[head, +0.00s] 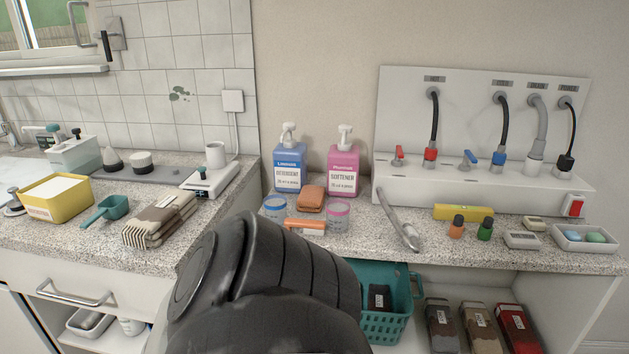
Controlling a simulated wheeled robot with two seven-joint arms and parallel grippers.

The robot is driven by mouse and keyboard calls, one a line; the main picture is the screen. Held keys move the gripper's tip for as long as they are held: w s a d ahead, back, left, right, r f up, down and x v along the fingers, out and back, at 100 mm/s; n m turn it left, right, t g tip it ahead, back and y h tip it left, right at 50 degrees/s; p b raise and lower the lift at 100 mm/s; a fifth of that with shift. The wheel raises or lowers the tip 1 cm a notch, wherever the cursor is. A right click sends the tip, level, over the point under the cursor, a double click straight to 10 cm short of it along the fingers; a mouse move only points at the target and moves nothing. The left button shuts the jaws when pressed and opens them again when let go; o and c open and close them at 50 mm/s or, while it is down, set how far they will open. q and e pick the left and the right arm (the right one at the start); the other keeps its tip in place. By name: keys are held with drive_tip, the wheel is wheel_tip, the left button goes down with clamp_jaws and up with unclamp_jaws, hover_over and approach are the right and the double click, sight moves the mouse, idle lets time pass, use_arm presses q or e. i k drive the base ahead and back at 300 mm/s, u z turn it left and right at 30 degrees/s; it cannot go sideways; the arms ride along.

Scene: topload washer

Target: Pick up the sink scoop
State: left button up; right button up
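A teal scoop (115,207) lies on the left speckled countertop (75,238), near its front. Its bowl is to the right and its handle points down-left. It sits between a yellow box of white powder (57,197) and a stack of folded cloths (160,218). A dark arm link of mine fills the lower middle of the view, to the right of the scoop and apart from it in the picture. Neither of my grippers shows.
A grey mat (150,173) with brushes lies behind the scoop, beside a white scale-like device (210,180). Blue detergent (290,170) and pink softener (343,172) bottles stand on the right counter. A teal basket (385,325) is below. Little bare counter surrounds the scoop.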

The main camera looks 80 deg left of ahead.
sight(105, 216)
drive_tip(key=u, duration=3.75)
